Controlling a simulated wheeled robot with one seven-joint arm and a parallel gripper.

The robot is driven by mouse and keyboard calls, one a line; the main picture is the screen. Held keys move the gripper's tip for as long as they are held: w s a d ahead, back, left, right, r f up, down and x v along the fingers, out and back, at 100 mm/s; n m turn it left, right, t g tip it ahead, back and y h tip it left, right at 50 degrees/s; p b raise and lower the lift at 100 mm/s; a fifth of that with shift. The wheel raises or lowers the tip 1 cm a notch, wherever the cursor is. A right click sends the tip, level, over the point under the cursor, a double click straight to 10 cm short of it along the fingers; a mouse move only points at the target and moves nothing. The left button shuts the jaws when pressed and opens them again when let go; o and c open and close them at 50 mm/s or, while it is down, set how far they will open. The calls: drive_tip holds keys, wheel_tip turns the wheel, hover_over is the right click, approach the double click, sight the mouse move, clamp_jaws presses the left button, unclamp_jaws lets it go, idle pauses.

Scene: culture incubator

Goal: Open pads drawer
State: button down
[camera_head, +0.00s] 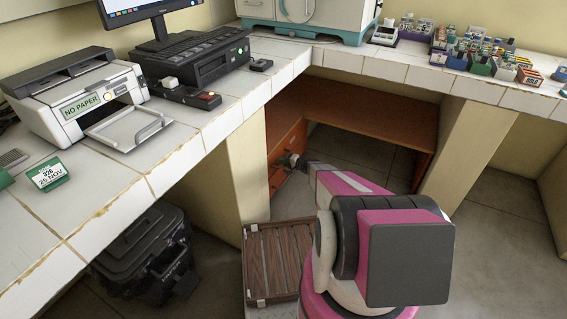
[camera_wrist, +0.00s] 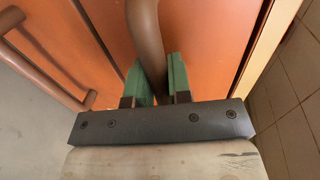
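An orange-brown drawer unit (camera_head: 280,152) stands under the counter, left of the kneehole. My gripper (camera_head: 293,160) is at its drawer fronts, small and partly hidden by my arm in the head view. In the wrist view, the green fingers of my gripper (camera_wrist: 158,78) stand on both sides of a brown bar handle (camera_wrist: 145,35). The handle fills the space between them, so the gripper looks shut on it. A second handle (camera_wrist: 45,62) is on the neighbouring front to the left. No label shows which is the pads drawer. The held front looks about flush.
A pale counter leg (camera_head: 246,165) stands left of the drawers, and another (camera_head: 465,150) stands to the right. A black lidded bin (camera_head: 145,255) is under the left counter. The white-tiled counter (camera_head: 215,112) runs above. The floor at the right (camera_head: 500,250) is clear.

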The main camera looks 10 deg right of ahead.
drive_tip(key=f+v, duration=0.3)
drive_tip(key=v, duration=1.4)
drive_tip(key=d+f+v, duration=0.1)
drive_tip(key=f+v, duration=0.3)
drive_tip(key=v, duration=1.4)
drive_tip(key=shift+s+d+f, duration=0.2)
drive_tip(key=shift+s+d, duration=0.1)
drive_tip(key=shift+s, duration=0.2)
drive_tip(key=c, duration=1.1)
unclamp_jaws()
drive_tip(key=shift+o, duration=0.2)
drive_tip(key=v, duration=1.1)
